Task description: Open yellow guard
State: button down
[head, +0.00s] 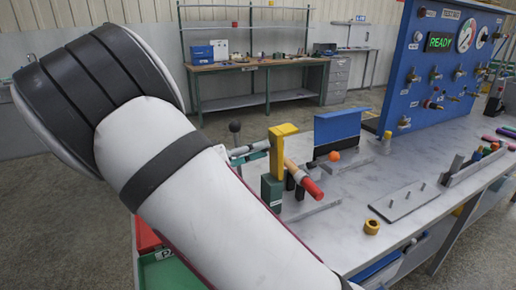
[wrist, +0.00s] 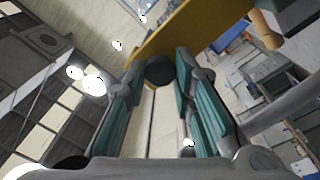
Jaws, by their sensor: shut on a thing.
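The yellow guard (head: 277,152) stands upright on a dark green block (head: 271,190) on the bench, with a short arm at its top pointing right. In the wrist view the guard (wrist: 200,32) spans the top as a broad yellow panel just past the fingertips. My gripper (head: 252,152) is at the guard's left side, partly hidden behind my arm. In the wrist view my gripper's teal fingers (wrist: 160,80) are closed around a dark round knob (wrist: 160,70) that sits against the guard. Whether the knob is fixed to the guard cannot be fully seen.
A red-ended handle (head: 312,188) is right beside the guard. Behind it are a blue panel (head: 337,126) and an orange ball (head: 334,156). A black ball-topped lever (head: 235,127) stands at left. A yellow nut (head: 372,227) and flat plate (head: 405,200) lie right.

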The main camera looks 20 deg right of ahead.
jog(key=shift+f, duration=0.1)
jog(key=c, duration=1.3)
grip_release()
jog(key=shift+c, duration=0.2)
jog(key=a, duration=1.2)
jog(key=shift+s+f, duration=0.25)
jog(key=shift+f, duration=0.15)
jog(key=shift+d, duration=0.1)
